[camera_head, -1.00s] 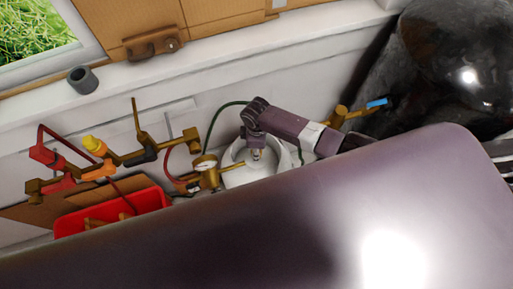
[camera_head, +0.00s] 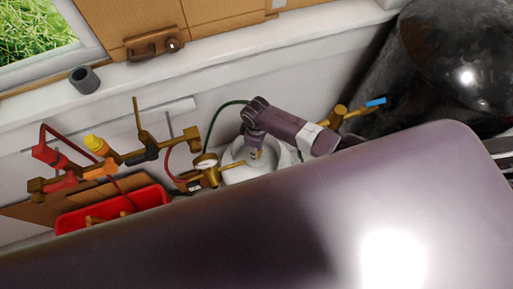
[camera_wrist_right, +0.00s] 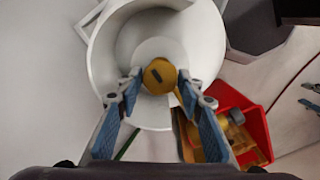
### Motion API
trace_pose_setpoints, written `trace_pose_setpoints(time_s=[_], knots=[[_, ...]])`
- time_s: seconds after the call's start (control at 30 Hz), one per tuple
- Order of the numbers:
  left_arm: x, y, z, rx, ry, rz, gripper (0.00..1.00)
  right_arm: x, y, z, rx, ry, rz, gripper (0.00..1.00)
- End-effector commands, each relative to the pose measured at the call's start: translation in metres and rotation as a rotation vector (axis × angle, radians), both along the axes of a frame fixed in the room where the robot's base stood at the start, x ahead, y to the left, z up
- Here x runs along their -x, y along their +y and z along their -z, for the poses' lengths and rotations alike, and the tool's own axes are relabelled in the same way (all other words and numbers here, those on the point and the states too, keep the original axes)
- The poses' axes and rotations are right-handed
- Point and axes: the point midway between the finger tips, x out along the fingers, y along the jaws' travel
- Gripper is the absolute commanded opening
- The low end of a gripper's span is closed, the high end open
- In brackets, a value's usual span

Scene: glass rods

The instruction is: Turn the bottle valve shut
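A white bottle (camera_wrist_right: 103,60) with an open round collar shows in the right wrist view, with a round brass bottle valve (camera_wrist_right: 160,76) with a dark slot in its centre. The white collar also shows in the head view (camera_head: 234,176), partly hidden by my right gripper (camera_head: 254,155), which points down into it. In the right wrist view my right gripper (camera_wrist_right: 159,90) has its blue-padded fingers on either side of the valve. My left gripper is in neither view.
A brass gauge and fitting (camera_head: 205,175) stands left of the collar. Brass pipes with red, yellow and orange valves (camera_head: 100,165) and a red bin (camera_head: 145,198) are farther left. A brass pipe with a blue handle (camera_head: 376,102) is right. My own purple link hides the foreground.

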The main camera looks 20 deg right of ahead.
Motion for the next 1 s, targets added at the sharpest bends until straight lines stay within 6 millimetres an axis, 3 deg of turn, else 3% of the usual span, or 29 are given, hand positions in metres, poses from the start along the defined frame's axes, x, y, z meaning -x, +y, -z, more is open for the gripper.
trace_pose_setpoints(time_s=[0.13, 0.57, 1.0], knots=[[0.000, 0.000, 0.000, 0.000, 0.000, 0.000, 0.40, -0.001, 0.000, -0.001, -0.001, -0.003, 0.000, 0.51], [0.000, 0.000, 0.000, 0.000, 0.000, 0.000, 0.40, 0.000, 0.000, -0.009, -0.001, -0.001, -0.002, 0.51], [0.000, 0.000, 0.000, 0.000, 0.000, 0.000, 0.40, -0.001, 0.000, -0.085, -0.002, -0.005, -0.003, 0.51]])
